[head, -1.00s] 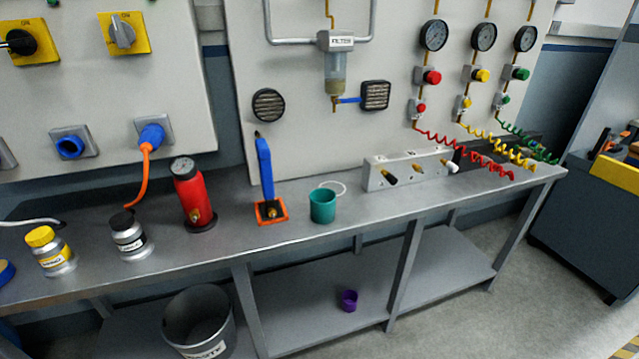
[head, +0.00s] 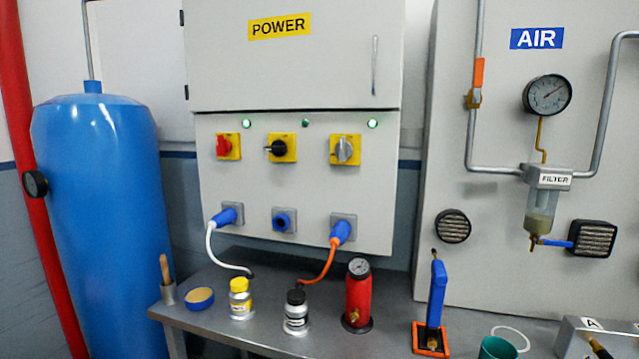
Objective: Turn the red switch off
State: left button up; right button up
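The red switch (head: 223,146) is a red rotary knob on a yellow square plate, leftmost of three on the grey power cabinet (head: 210,184). Its knob looks turned off the upright, but its label is too small to read. A black switch (head: 280,148) and a grey switch (head: 344,150) sit to its right on similar yellow plates. A green lamp (head: 247,124) glows above the red switch. Neither of my grippers shows in the head view.
A blue tank (head: 100,220) stands left of the cabinet. A bench (head: 250,340) below holds a yellow-lidded bottle (head: 240,300), a black-lidded bottle (head: 296,314) and a red cylinder with a gauge (head: 358,296). White and orange cables hang from blue plugs above it.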

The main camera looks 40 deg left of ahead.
aim_at(222, 146)
jog(key=u, duration=1.75)
